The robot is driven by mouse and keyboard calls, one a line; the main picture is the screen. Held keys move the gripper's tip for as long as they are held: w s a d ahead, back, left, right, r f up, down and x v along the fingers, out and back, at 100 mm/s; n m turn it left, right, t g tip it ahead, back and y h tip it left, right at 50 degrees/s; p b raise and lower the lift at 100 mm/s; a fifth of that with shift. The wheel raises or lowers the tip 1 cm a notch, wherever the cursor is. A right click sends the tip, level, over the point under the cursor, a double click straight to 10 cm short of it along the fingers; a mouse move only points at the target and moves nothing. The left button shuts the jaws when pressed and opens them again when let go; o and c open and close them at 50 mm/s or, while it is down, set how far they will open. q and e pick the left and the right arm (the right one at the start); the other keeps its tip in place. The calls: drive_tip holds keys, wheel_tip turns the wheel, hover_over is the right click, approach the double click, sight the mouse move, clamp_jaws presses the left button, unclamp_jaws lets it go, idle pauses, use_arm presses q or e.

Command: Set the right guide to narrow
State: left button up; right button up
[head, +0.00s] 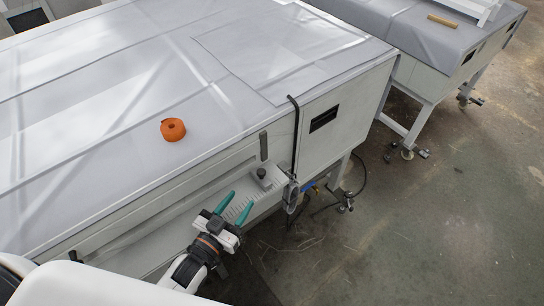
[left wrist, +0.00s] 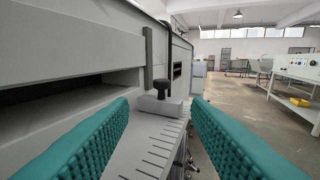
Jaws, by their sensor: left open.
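The right guide is a small grey block with a dark round knob (left wrist: 161,87) on top. It sits on a light ledge (left wrist: 140,150) marked with a row of short dark lines, and also shows in the head view (head: 261,174). My left gripper (head: 236,200) is open, with teal ribbed fingers. In the left wrist view its fingers (left wrist: 160,130) stand apart on either side of the ledge, with the guide beyond them between the tips. The gripper is not touching the knob. My right gripper is in neither view.
The plate processor (head: 130,90) has a wide grey top with an orange tape roll (head: 173,129) on it. A dark upright bar (head: 264,146) stands behind the guide. A black strap (head: 295,135) hangs to its right. A second machine (head: 440,40) stands at the back right. Open floor (head: 440,220) lies right.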

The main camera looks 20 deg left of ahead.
sight(259, 175)
use_arm(q)
drive_tip(key=shift+w+d, duration=0.15)
drive_tip(key=shift+w, duration=0.25)
drive_tip(key=shift+w+d+r, duration=0.1)
drive_tip(key=shift+w+r, duration=0.05)
drive_tip(key=x, duration=0.2)
drive_tip(key=p+x, duration=0.1)
drive_tip(key=x, duration=0.2)
drive_tip(key=shift+w+d+r, duration=0.1)
drive_tip(key=shift+w+r, duration=0.2)
drive_tip(key=shift+w, duration=0.05)
drive_tip(key=p+x, duration=0.1)
drive_tip(key=x, duration=0.3)
drive_tip(key=shift+w+d+f, duration=0.1)
drive_tip(key=shift+w, duration=0.2)
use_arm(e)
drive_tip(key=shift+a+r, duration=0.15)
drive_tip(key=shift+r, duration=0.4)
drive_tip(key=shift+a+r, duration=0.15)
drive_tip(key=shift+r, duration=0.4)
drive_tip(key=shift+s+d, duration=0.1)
use_arm(q)
clamp_jaws()
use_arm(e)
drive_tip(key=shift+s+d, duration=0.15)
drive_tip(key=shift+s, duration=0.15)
